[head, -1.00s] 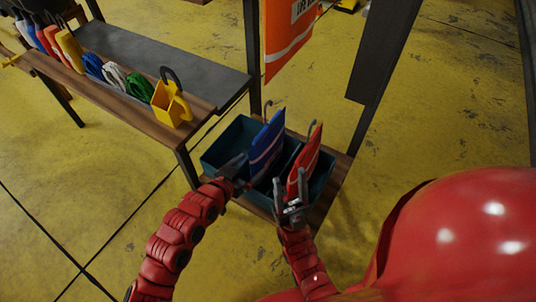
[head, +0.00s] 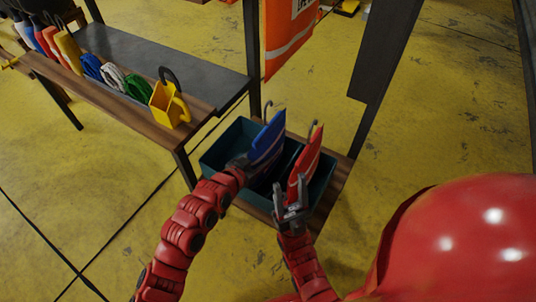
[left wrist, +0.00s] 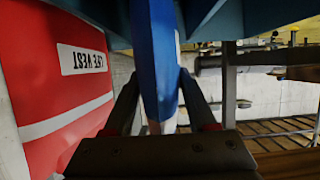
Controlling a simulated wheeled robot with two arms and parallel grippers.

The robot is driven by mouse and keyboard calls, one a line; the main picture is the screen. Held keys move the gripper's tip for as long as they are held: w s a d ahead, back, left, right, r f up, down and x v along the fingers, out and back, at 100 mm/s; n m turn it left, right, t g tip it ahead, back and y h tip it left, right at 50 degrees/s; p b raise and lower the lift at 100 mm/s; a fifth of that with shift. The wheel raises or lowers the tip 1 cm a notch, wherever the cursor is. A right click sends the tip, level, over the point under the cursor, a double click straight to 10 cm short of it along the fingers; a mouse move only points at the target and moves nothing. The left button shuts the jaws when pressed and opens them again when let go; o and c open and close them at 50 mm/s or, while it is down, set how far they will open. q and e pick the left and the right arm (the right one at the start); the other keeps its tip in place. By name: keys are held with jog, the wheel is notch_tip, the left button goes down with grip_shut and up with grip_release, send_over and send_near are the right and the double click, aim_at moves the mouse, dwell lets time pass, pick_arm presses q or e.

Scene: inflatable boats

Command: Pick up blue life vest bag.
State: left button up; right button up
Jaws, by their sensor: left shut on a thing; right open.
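The blue life vest bag (head: 268,138) stands upright in the left part of a dark teal bin (head: 225,142), with its hook on top. My left gripper (head: 246,164) is shut on the bag's near edge. In the left wrist view, the blue bag (left wrist: 157,55) is between the two fingers (left wrist: 158,95). A red life vest bag (head: 304,163) stands in the right part of the bin. It also shows in the left wrist view (left wrist: 50,75), lettered "LIFE VEST". My right gripper (head: 290,212) is open, at the near side of the red bag.
The bin sits on a low wooden shelf (head: 338,188) between dark posts. An orange bag (head: 287,40) hangs behind it. To the left, a bench (head: 95,95) carries coloured rope bundles and a yellow hooked holder (head: 168,105). Yellow floor lies open around.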

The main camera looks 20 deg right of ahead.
pick_arm(q)
grip_shut()
